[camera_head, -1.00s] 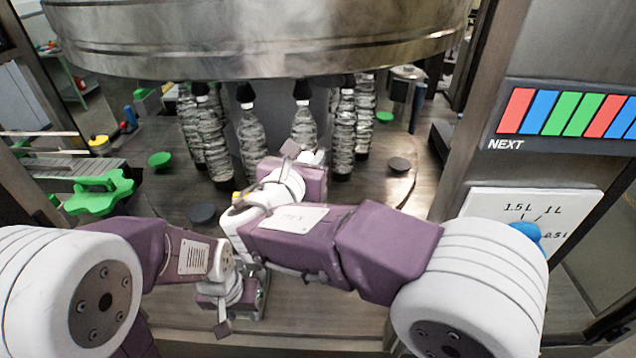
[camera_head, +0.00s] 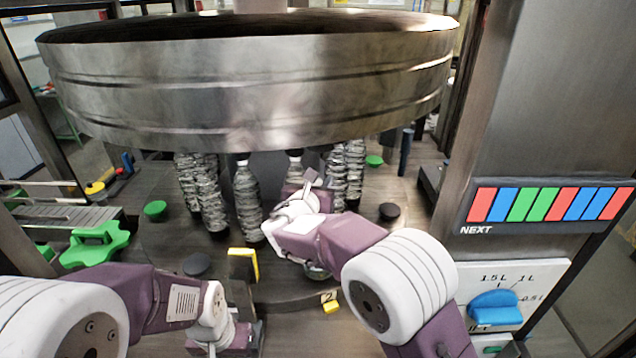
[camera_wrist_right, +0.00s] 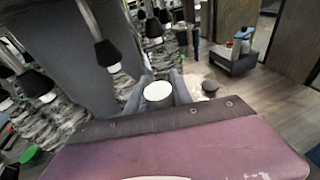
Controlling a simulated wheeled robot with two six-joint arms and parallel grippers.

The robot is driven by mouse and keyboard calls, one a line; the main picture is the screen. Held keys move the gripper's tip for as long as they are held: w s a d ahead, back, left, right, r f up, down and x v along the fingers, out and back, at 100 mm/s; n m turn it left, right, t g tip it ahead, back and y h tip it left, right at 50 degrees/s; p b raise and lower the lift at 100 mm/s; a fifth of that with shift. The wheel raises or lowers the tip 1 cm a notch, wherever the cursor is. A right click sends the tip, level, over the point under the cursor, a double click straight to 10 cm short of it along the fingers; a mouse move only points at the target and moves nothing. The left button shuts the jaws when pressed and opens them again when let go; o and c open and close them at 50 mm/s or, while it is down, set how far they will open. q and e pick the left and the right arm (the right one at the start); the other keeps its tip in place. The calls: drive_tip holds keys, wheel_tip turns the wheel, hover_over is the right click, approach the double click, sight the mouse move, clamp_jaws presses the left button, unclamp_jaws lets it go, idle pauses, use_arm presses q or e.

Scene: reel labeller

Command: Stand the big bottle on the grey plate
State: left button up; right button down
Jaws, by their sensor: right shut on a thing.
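My right gripper (camera_head: 312,192) is shut on a bottle with a white cap (camera_wrist_right: 158,92); the cap shows between the fingers in the right wrist view. My arm hides most of this bottle in the head view, and its size cannot be told. Two dark grey round plates show in the head view, one at the left front (camera_head: 197,264) and one at the right (camera_head: 389,211). The right one also shows in the wrist view (camera_wrist_right: 210,88). My left gripper (camera_head: 228,338) is low at the front, and its jaws are unclear.
Several clear ribbed bottles (camera_head: 247,205) hang under the big metal drum (camera_head: 250,85). Green discs (camera_head: 155,210) and a green star wheel (camera_head: 95,245) are at the left. A yellow-edged block (camera_head: 243,265) stands at the front. A blue knob (camera_head: 495,306) is at the right.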

drive_tip(key=shift+w+d+r+p, duration=0.2)
drive_tip(key=shift+w+r+p, duration=0.25)
drive_tip(key=shift+w, duration=0.3)
drive_tip(key=shift+w+d+f+p, duration=0.15)
drive_tip(key=shift+w+f+p, duration=0.45)
drive_tip(key=shift+f, duration=0.3)
drive_tip(key=c, duration=1.5)
unclamp_jaws()
drive_tip(key=shift+f, duration=0.35)
drive_tip(key=o, duration=0.4)
drive_tip(key=shift+s+r, duration=0.1)
drive_tip(key=shift+s, duration=0.05)
drive_tip(key=shift+r, duration=0.1)
